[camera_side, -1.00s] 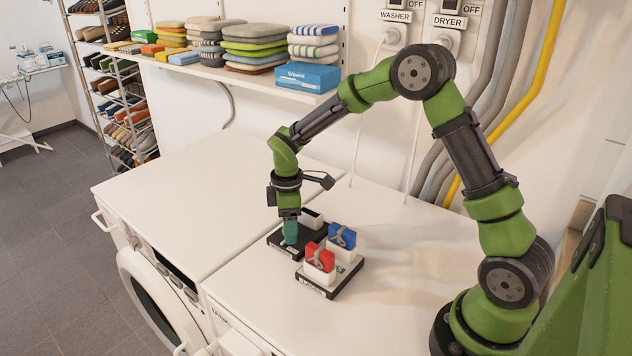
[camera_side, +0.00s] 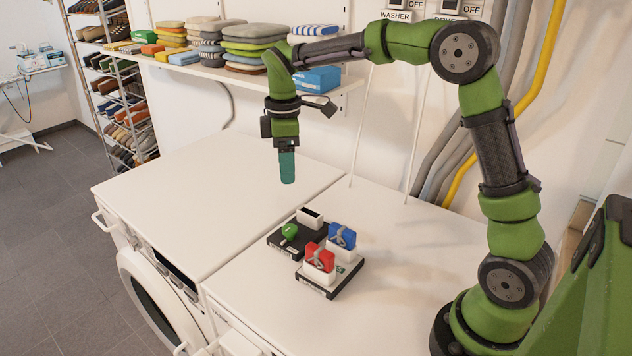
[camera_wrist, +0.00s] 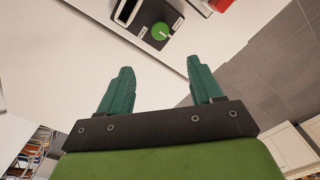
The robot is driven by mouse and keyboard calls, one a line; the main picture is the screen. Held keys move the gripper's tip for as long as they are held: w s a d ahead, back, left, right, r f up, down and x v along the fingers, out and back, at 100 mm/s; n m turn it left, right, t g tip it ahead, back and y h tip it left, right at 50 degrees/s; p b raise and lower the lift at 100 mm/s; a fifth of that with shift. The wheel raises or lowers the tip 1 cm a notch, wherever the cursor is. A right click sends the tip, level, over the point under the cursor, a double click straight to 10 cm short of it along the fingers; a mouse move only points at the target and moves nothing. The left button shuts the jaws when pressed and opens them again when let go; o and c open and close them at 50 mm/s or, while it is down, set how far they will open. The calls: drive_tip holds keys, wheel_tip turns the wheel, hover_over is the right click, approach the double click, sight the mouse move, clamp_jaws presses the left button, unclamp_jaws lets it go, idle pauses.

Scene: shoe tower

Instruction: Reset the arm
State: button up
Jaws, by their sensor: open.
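My gripper (camera_side: 287,170) hangs in the air above the washer and dryer tops, pointing down. In the wrist view my gripper (camera_wrist: 158,90) has its two teal fingers apart with nothing between them. Below it in the side view is a black base with a green knob (camera_side: 289,231) and a white block with a dark slot (camera_side: 310,217). The green knob (camera_wrist: 160,31) also shows in the wrist view, past the fingertips and clear of them.
A second black base holds a red piece (camera_side: 320,257) and a blue piece (camera_side: 342,236) in white holders. A shelf (camera_side: 240,75) with folded cloths and a blue box (camera_side: 308,79) runs along the wall behind my arm. The white tops (camera_side: 215,205) are otherwise clear.

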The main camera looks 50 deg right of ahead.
drive_tip(key=shift+r, duration=0.35)
drive_tip(key=s+a+r+m+t+y, duration=0.1)
drive_tip(key=s+a+m+t, duration=0.1)
drive_tip(key=s+m, duration=0.4)
drive_tip(key=s+a+r+m+t+y, duration=0.1)
drive_tip(key=s+m+t, duration=0.4)
drive_tip(key=s, duration=1)
drive_tip(key=shift+s+a+r+m, duration=0.2)
drive_tip(key=shift+a+r+m, duration=0.45)
drive_tip(key=shift+m, duration=0.55)
